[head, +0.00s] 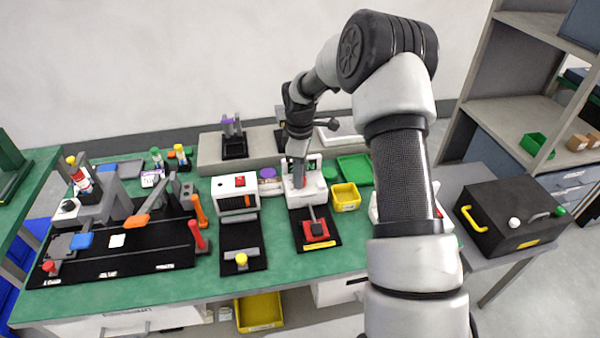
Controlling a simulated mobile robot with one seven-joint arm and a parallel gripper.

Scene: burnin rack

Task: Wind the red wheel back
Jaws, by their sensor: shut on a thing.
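My gripper (299,180) is small in the head view and points down at a white device (313,192) on the green bench. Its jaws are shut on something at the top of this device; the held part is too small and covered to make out. I cannot clearly see a red wheel; my gripper hides part of the device. A red block (316,231) with a grey lever lies on the black plate (328,243) in front of the device, apart from my gripper.
A black fixture board (120,262) fills the bench's left. My arm hides the bench's right part.

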